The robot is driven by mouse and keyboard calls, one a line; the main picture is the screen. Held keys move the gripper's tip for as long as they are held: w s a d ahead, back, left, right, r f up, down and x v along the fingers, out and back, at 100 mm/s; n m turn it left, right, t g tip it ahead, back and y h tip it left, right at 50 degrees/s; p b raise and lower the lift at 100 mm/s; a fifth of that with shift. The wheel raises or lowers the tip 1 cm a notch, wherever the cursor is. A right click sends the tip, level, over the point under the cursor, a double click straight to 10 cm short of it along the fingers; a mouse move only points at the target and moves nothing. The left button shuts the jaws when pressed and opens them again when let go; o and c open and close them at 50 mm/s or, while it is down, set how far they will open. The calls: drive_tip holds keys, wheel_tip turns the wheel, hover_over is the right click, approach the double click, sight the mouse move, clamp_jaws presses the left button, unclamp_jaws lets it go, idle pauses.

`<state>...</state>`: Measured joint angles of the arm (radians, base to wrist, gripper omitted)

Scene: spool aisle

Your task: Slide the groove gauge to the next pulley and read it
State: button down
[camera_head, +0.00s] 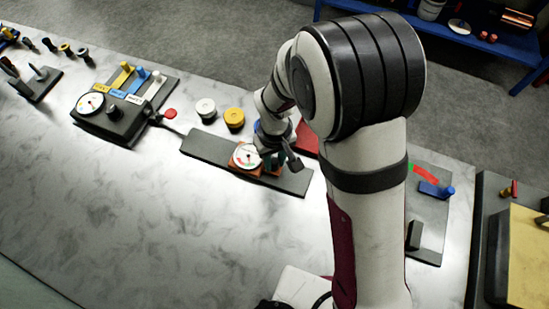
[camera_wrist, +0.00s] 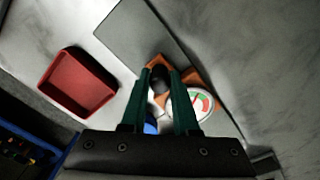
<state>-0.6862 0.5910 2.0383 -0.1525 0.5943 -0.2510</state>
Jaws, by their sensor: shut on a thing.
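The groove gauge has an orange base and a round white dial (camera_head: 246,156) with red and green marks. It sits on a dark flat plate (camera_head: 205,147) on the grey bench. My gripper (camera_head: 278,152) is at the gauge's right side, partly hidden by its own wrist. In the wrist view, the green fingers of my gripper (camera_wrist: 161,73) are shut on the gauge's black knob. The dial (camera_wrist: 200,104) lies to the right of the fingers; its reading is too small to tell. A white pulley (camera_head: 206,107) and a yellow pulley (camera_head: 234,117) stand behind the plate. A blue part (camera_wrist: 151,128) shows between the fingers.
A red tray (camera_wrist: 55,85) lies left of the plate in the wrist view. A black dial unit (camera_head: 120,125) with coloured levers stands to the left. A board with a blue part (camera_head: 436,190) lies to the right. The bench front is clear.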

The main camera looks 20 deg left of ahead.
sight(241, 153)
drive_tip(key=a, duration=0.9)
drive_tip(key=c, duration=0.9)
unclamp_jaws()
drive_tip(key=shift+r, duration=0.1)
wheel_tip(241, 153, up, 16)
drive_tip(key=shift+f, duration=0.15)
